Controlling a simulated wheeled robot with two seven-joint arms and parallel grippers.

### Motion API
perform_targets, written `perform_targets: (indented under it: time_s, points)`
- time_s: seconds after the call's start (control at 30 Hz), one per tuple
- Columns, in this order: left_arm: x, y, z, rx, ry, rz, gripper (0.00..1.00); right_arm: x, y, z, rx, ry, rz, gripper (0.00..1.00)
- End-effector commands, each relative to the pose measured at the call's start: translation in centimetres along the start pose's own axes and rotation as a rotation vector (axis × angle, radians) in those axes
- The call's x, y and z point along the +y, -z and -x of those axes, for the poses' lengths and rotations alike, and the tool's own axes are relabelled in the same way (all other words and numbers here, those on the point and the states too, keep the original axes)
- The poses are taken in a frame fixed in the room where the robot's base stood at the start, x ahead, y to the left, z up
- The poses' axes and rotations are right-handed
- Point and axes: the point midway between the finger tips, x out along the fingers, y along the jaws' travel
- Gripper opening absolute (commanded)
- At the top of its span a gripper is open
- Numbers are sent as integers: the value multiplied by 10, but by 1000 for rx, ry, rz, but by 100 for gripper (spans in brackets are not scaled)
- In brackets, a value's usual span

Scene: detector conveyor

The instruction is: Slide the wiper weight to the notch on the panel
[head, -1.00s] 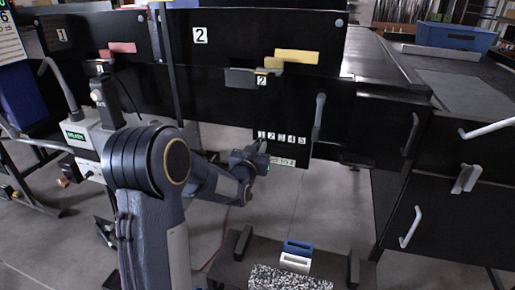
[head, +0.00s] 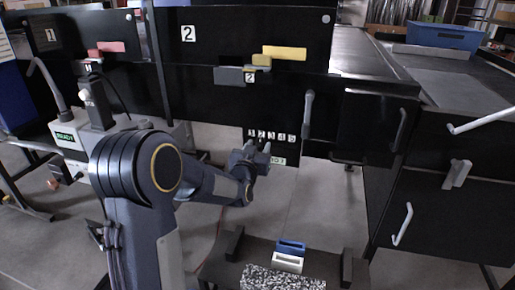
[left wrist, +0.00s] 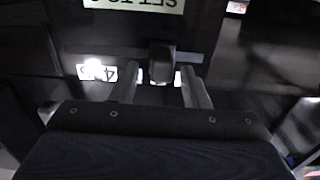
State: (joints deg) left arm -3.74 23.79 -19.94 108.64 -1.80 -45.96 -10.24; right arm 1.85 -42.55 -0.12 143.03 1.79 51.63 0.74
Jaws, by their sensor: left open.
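The black panel (head: 262,110) hangs at the centre of the head view, with a white strip of numbers 1 to 5 (head: 271,135) low on its face. A second white label (head: 279,161) below it is partly hidden by my gripper. My left gripper (head: 258,149) is open at the lower left of the numbers. In the left wrist view its fingers (left wrist: 164,82) stand either side of a dark block (left wrist: 162,55), which looks like the wiper weight; I cannot tell whether they touch it. Parts of the number strip (left wrist: 97,72) and an upside-down lettered label (left wrist: 133,4) show there.
Black cabinets with handles (head: 402,224) fill the right side. Below is a dark stand with blue (head: 291,247) and white (head: 288,262) blocks and a speckled block (head: 282,279). A grey READY-labelled box (head: 75,137) is at left.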

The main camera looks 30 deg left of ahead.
Motion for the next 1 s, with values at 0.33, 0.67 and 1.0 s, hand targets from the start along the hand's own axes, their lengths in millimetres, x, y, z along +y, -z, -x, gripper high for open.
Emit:
perform_targets:
  time_s: [0.33,0.67,1.0]
  points:
    - [0,0,29,0,0,2,42,2,-2,-3,0,0,0,36]
    - [0,0,74,1,0,1,42,3,-3,-6,0,0,0,36]
    - [0,0,78,0,0,0,42,3,-3,-6,0,0,0,36]
